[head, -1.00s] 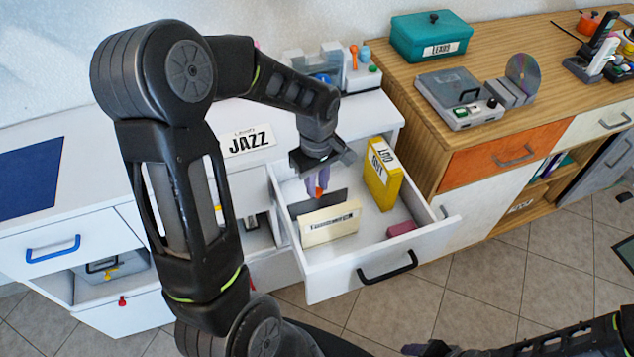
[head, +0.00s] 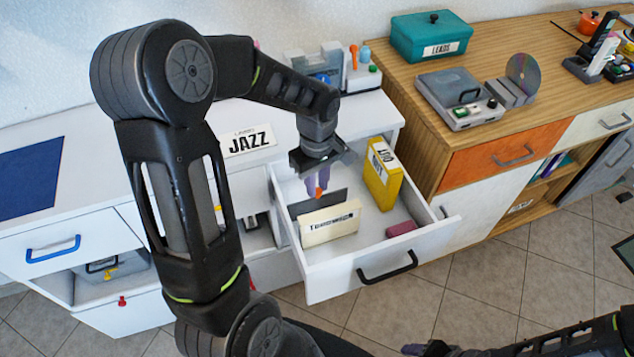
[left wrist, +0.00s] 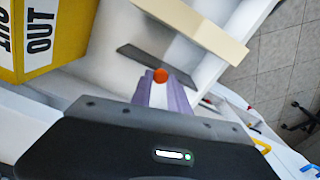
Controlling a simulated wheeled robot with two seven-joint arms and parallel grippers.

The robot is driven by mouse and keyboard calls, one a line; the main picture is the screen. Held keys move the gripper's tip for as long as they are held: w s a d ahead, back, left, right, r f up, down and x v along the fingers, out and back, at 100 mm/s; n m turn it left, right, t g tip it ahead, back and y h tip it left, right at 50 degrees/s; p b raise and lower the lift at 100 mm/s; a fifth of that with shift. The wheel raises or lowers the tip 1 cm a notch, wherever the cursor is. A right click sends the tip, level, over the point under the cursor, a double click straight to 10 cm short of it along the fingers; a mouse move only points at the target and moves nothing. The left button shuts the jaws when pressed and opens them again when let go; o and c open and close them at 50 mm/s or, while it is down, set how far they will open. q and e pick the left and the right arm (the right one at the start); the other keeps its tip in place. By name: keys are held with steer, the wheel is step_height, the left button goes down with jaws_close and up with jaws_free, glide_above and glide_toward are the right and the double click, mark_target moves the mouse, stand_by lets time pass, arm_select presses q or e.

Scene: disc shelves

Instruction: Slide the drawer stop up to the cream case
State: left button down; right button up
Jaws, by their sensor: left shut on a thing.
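The cream case (head: 330,229) stands in the open white drawer, its dark-lettered label on the upper front. The drawer stop, a thin dark grey plate (head: 305,206), stands behind it. A gap shows between plate (left wrist: 132,53) and cream case (left wrist: 222,43) in the left wrist view. My left gripper (head: 319,191) reaches down at the plate, its purple fingers shut on the stop's orange knob. The knob (left wrist: 160,75) shows between the fingertips in the left wrist view; the fingers hide part of the plate.
A yellow case (head: 382,178) marked OUT stands at the right in the drawer (head: 350,270). A small pink block (head: 400,229) lies near its front right. The drawer floor between them is bare. The white cabinet top holds a JAZZ card (head: 248,141).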

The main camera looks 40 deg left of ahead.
arm_select(q)
steer(key=shift+s+d+b, duration=0.45)
steer(key=shift+s+d, duration=0.3)
steer(key=shift+d, duration=0.35)
steer(key=c, duration=1.3)
jaws_free()
steer(key=shift+o, duration=0.2)
step_height(320, 180, up, 8)
steer(key=shift+f, duration=0.1)
